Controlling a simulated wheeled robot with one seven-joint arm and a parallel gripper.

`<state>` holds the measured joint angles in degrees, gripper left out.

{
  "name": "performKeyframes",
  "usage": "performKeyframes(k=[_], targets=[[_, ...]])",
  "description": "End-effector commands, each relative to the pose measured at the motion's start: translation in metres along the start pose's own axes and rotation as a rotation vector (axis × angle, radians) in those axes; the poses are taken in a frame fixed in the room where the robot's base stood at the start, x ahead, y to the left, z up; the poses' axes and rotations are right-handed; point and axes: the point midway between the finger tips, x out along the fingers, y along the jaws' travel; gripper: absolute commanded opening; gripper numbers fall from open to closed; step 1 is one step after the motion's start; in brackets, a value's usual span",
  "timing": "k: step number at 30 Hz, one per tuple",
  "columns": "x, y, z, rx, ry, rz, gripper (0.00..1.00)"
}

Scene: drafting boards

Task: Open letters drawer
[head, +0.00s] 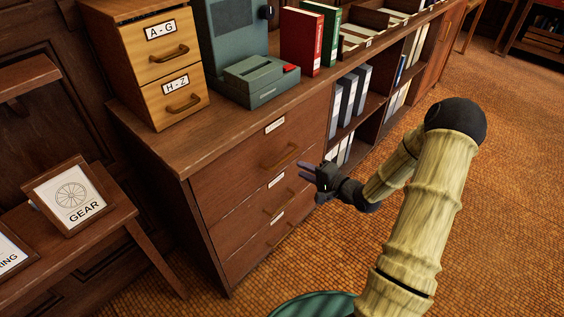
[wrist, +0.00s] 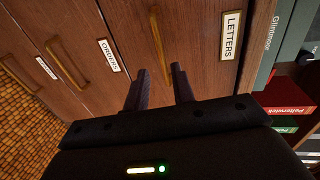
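The letters drawer (head: 240,157) is the top drawer of the brown wooden cabinet and looks shut. Its white label (wrist: 231,35) reads LETTERS in the wrist view. Its brass bar handle (head: 280,157) also shows in the wrist view (wrist: 157,40). My gripper (head: 301,169) is just right of this handle in the head view. In the wrist view my gripper (wrist: 159,70) is open, its two dark fingers apart, with the handle lined up between and beyond them. Nothing is held. I cannot tell the exact gap to the handle.
The orders drawer (wrist: 85,80) and another drawer below it look shut. The cabinet top (head: 190,148) holds a wooden file box (head: 150,65), a green-grey machine (head: 262,82) and books. Open shelves with binders (head: 347,100) lie to the right. The floor (head: 500,200) at the right is clear.

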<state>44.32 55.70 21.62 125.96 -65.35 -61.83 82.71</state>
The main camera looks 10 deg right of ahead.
Motion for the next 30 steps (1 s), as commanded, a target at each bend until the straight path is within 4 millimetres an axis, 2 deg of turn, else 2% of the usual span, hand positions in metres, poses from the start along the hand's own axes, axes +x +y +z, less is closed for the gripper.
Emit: performKeyframes(k=[9, 15, 20, 28, 30], targets=[[0.058, 0.001, 0.0, -0.002, -0.002, -0.001, 0.25], [0.088, 0.001, 0.0, -0.001, 0.0, -0.001, 0.25], [0.099, 0.001, 0.0, 0.0, 0.001, 0.001, 0.25], [0.1, 0.0, -0.001, 0.001, 0.002, 0.001, 0.25], [0.1, 0.0, -0.001, 0.001, 0.001, 0.0, 0.11]])
